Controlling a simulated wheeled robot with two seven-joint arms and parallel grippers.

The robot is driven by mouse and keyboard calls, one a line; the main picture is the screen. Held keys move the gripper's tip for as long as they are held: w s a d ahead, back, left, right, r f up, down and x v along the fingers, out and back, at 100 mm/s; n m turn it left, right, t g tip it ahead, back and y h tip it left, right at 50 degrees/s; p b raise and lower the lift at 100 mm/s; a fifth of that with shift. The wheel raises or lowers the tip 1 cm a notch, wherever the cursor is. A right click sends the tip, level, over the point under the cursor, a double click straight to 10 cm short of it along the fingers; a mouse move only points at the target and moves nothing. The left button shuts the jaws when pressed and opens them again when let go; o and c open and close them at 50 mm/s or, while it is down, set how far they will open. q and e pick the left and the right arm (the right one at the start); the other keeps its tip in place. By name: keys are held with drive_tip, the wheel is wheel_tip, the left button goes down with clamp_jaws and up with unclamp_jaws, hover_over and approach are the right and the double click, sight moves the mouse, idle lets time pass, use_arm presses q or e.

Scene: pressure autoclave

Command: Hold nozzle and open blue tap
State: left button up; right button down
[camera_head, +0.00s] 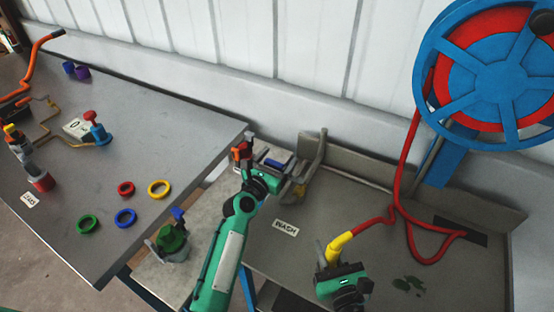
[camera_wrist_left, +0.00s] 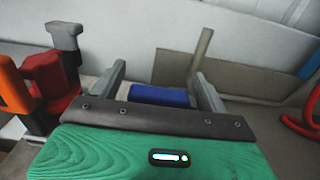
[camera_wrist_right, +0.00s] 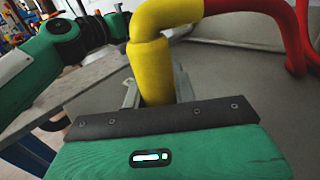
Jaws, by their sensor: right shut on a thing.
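The yellow nozzle (camera_head: 338,246) is on the end of a red hose (camera_head: 375,222) above the wash table. My right gripper (camera_head: 334,264) is shut on it, and in the right wrist view the nozzle (camera_wrist_right: 152,72) rises between the fingers. The blue tap (camera_head: 277,163) is at the left end of the wash table. My left gripper (camera_head: 284,175) is open around it. In the left wrist view the blue tap (camera_wrist_left: 160,97) lies between the parted fingers, with a gap on each side. The head view partly hides the tap behind my gripper.
A red valve handle (camera_wrist_left: 50,75) stands close left of my left gripper. A blue and red hose reel (camera_head: 490,75) hangs at the upper right. The grey table (camera_head: 150,140) at left carries coloured rings and fittings. The wash table (camera_head: 300,258) is mostly clear.

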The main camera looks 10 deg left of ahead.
use_arm(q)
drive_tip(key=c, duration=1.3)
drive_tip(key=shift+w+d+m+g+h, duration=0.3)
drive_tip(key=shift+m+g+h, duration=0.15)
drive_tip(key=shift+h, duration=0.25)
drive_tip(key=shift+w+d+m+g+h, duration=0.25)
drive_tip(key=shift+m+g+h, duration=0.1)
drive_tip(key=shift+m+h, duration=0.3)
drive_tip(key=shift+w+d+m+g+h, duration=0.3)
drive_tip(key=shift+m+g+h, duration=0.1)
drive_tip(key=shift+h, duration=0.35)
drive_tip(key=shift+c, duration=0.2)
drive_tip(key=o, duration=1.4)
wheel_tip(320, 180, up, 10)
